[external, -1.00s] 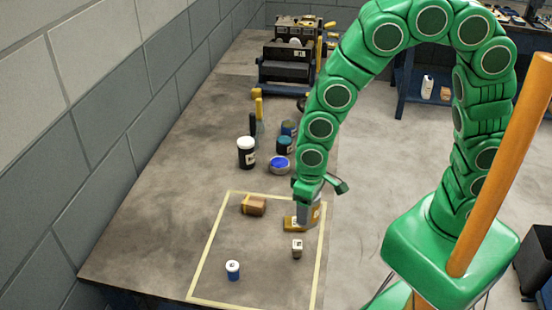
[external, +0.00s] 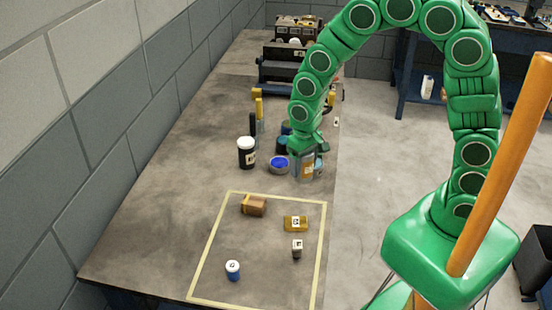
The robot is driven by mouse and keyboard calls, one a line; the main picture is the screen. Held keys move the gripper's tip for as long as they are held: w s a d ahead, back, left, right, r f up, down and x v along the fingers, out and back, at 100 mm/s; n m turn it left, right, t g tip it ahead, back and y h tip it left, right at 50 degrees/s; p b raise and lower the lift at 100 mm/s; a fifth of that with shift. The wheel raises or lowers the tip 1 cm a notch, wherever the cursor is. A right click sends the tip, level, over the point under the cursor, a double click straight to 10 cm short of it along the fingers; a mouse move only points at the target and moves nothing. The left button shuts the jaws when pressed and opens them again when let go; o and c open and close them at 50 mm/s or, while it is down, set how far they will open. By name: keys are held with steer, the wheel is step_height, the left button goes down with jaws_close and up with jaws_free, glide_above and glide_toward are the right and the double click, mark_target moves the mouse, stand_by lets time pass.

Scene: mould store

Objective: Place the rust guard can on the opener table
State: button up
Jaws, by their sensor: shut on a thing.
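My gripper (external: 308,150) is shut on a grey can with an orange label (external: 307,169). It holds the can upright at the right side of the long grey-brown table (external: 150,215), beyond the taped rectangle and right of an open tin with blue contents (external: 279,164). The can's label is too small to read, so I cannot confirm that it is the rust guard can. The gripper hides the can's top. I cannot tell whether its base touches the table. No label marks which table is the opener table.
A yellow tape rectangle (external: 210,235) holds a brown block (external: 254,205), a yellow block (external: 295,223), a small pale block (external: 297,248) and a blue-white can (external: 233,270). A black jar (external: 246,152) stands left of the tin. A dark machine (external: 290,65) is behind. A blue bench (external: 410,90) stands back right.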

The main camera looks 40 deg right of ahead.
steer(key=w+d+m, duration=0.2)
steer(key=w+d, duration=0.2)
steer(key=d, duration=0.5)
steer(key=w+d+m, duration=0.3)
steer(key=w+d, duration=0.2)
steer(key=d, duration=0.5)
steer(key=w+d+m, duration=0.2)
steer(key=w+d, duration=0.2)
steer(key=d, duration=0.5)
steer(key=shift+w+d+f, duration=0.3)
steer(key=shift+w+f, duration=1.35)
steer(key=shift+w, duration=0.75)
steer(key=shift+w+d+f, duration=0.25)
steer(key=shift+w+f, duration=1.4)
steer(key=shift+w, duration=0.7)
steer(key=shift+w+d+f, duration=0.3)
steer(key=shift+w+f, duration=1.35)
steer(key=shift+w, duration=0.75)
steer(key=shift+s+f, duration=0.1)
steer(key=shift+f, duration=1.4)
steer(key=shift+f, duration=0.1)
steer(key=o, duration=1.3)
steer(key=shift+c, duration=0.2)
